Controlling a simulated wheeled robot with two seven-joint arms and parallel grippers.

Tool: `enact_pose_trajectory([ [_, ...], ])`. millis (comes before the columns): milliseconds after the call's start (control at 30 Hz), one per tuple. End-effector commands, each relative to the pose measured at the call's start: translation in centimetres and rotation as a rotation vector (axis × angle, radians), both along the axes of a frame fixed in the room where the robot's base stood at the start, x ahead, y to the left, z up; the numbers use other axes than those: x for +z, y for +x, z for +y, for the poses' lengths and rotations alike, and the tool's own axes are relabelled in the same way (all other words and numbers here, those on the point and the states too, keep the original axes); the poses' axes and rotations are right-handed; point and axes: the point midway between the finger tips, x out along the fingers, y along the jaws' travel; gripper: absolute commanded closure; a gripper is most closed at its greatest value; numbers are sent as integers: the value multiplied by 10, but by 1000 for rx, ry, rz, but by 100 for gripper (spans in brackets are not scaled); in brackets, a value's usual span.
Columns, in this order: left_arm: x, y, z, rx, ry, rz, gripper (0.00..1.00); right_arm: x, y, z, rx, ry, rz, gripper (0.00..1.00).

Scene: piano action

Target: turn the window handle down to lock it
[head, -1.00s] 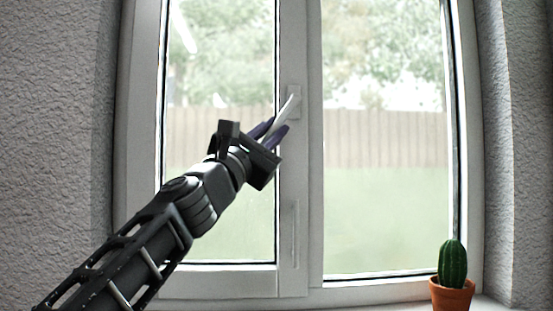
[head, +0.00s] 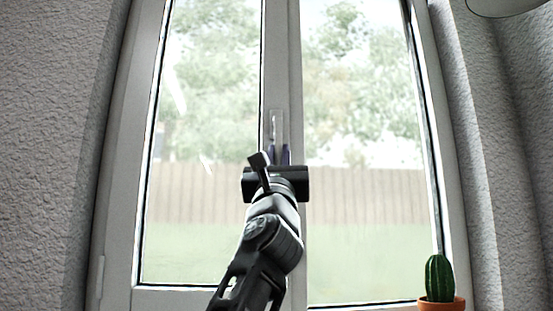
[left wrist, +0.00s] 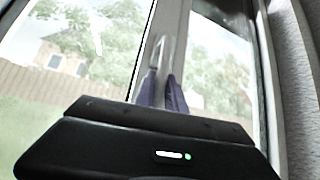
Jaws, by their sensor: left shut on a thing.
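The white window handle (head: 274,127) is on the middle frame post of a closed-looking two-pane window. Its lever points about straight down, and its lower end runs in behind my gripper's fingers. My left gripper (head: 279,153) is below the handle's base, its purple-blue fingers pointing up, shut on the lever. In the left wrist view the handle (left wrist: 157,50) rises above the two fingers (left wrist: 163,92), and the lever's lower part is hidden between and behind them. My right gripper is not in view.
A cactus (head: 438,278) in an orange pot (head: 441,304) stands at the lower right, well apart from my arm. A round pale object (head: 503,6) shows at the top right corner. Rough grey walls (head: 60,150) flank the window. The space around the handle is clear.

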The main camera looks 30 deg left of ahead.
Motion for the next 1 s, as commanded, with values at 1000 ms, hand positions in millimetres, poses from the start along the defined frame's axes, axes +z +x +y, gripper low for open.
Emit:
enact_pose_trajectory([
  [1000,-6,-3,-2,-2,-3,-2,63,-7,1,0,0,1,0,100],
])
